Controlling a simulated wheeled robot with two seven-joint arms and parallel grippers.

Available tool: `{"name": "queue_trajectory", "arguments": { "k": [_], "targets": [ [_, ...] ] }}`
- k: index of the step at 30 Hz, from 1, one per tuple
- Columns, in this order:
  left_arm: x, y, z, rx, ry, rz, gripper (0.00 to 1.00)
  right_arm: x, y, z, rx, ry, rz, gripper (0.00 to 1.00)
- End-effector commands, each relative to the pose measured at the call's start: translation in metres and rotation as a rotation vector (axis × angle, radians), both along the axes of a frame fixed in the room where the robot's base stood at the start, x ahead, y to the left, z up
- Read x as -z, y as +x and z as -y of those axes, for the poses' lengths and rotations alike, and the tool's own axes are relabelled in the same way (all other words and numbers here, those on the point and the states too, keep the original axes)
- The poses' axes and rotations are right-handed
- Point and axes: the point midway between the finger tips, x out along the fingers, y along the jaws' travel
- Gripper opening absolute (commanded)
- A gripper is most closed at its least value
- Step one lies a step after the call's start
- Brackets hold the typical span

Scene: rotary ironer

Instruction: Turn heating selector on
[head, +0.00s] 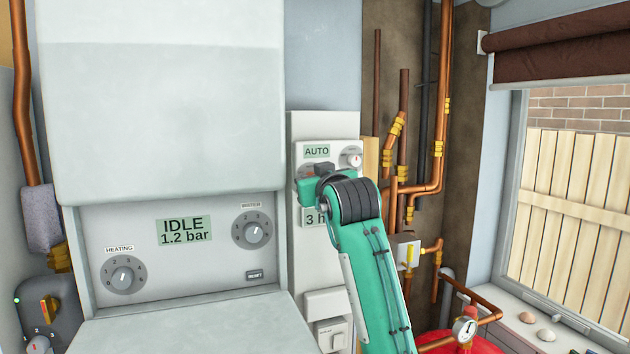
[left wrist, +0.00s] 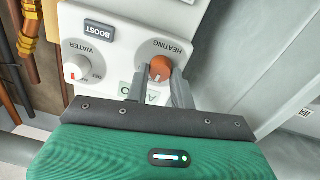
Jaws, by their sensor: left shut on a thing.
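In the left wrist view the panel appears upside down. My left gripper (left wrist: 160,76) has one finger on each side of the knob and is shut on it. The knob's exact setting is hard to read between the fingers. In the head view my left gripper (head: 311,186) is in front of the panel and hides the heating selector. The panel's display (head: 317,151) reads AUTO. My right gripper is not in view.
A white water knob (left wrist: 76,69) and a BOOST button (left wrist: 99,29) are beside the heating selector. The boiler (head: 150,110) at the left has its own heating dial (head: 123,274) and reads IDLE, 1.2 bar. Copper pipes (head: 440,110) run just right of the panel.

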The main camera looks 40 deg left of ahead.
Motion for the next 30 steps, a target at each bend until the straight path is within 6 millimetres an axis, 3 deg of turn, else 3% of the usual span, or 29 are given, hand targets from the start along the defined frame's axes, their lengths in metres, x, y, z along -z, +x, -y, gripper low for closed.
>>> {"name": "queue_trajectory", "arguments": {
  "k": [30],
  "targets": [
    [0.000,0.003,0.001,-0.002,0.386,-0.746,0.01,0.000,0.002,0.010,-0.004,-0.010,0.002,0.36]
  ]
}}
